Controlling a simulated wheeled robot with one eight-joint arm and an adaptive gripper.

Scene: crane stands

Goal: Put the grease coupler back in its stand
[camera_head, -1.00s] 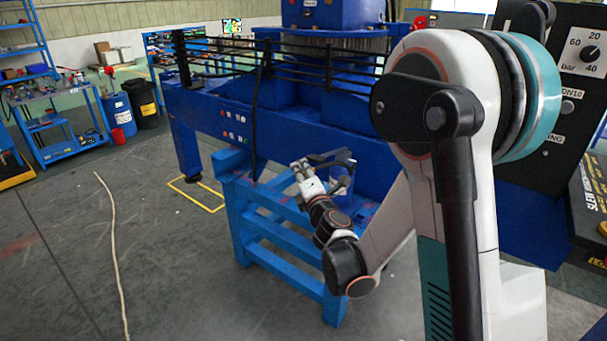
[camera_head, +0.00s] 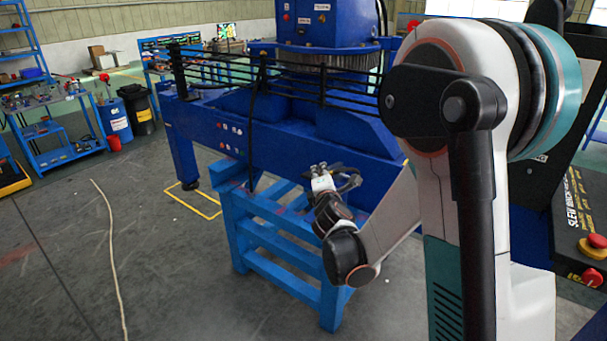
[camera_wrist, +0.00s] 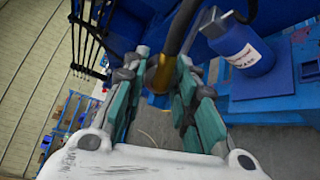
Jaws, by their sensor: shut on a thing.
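My gripper (camera_wrist: 157,66) is shut on the brass-coloured grease coupler (camera_wrist: 160,76), held between its teal-padded fingers in the wrist view. A dark hose (camera_wrist: 184,24) runs upward from the coupler. In the head view my gripper (camera_head: 321,170) is above the blue steel frame (camera_head: 240,223), with the dark hose (camera_head: 351,181) curving beside it; the coupler is too small to make out there. I cannot pick out the coupler's stand in either view.
A blue labelled bottle (camera_wrist: 235,42) stands right of my gripper in the wrist view. The large blue crane base (camera_head: 220,130) with black rails (camera_head: 290,82) lies behind the frame. A control box (camera_head: 580,225) is at the right. The floor at left is open, with a pale rope (camera_head: 112,250).

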